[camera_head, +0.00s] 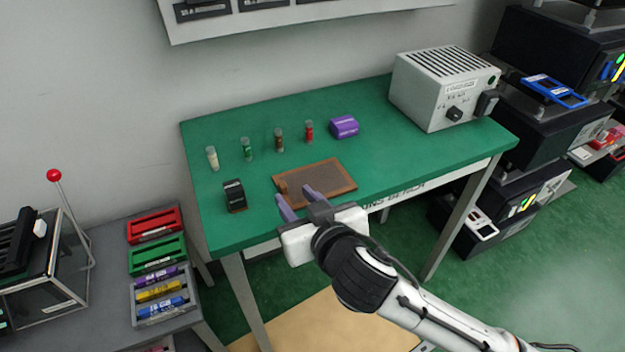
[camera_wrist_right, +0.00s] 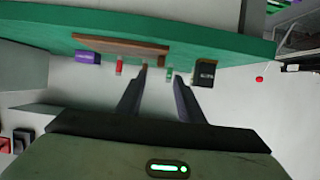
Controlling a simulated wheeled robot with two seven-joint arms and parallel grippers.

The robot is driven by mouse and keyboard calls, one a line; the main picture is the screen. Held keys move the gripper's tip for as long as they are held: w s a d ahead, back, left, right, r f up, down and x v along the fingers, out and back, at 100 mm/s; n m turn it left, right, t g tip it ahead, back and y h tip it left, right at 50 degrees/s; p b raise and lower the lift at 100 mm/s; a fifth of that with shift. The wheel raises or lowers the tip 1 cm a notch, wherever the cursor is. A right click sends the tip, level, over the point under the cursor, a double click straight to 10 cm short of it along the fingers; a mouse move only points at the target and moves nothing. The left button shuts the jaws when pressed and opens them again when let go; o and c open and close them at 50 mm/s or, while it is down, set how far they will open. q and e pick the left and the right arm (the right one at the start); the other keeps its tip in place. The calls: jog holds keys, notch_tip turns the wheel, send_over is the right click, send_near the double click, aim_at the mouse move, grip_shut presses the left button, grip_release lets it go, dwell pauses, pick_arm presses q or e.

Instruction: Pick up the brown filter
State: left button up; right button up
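A small brown cylinder, the brown filter (camera_head: 279,140), stands upright on the green table between a green one (camera_head: 247,150) and a red one (camera_head: 309,132). A pale one (camera_head: 212,158) stands at the left end of this row. My right gripper (camera_head: 300,202) is open and empty at the table's front edge, over the near side of a brown tray (camera_head: 341,181). It is apart from the brown filter, which is farther back. The right wrist view shows its two spread fingers (camera_wrist_right: 160,75) with nothing clearly between them. My left gripper is not in view.
A black holder (camera_head: 235,196) stands left of the tray. A purple block (camera_head: 344,127) is right of the row. A grey box device (camera_head: 440,88) fills the right back of the green table (camera_head: 225,234). A side bench at left holds coloured trays (camera_head: 156,255).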

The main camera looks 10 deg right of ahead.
aim_at(282, 183)
jog(key=x, duration=0.7)
jog(key=shift+w+a+f+p, duration=0.1)
jog(key=shift+w+p, duration=0.05)
jog(key=shift+p, duration=0.15)
grip_shut()
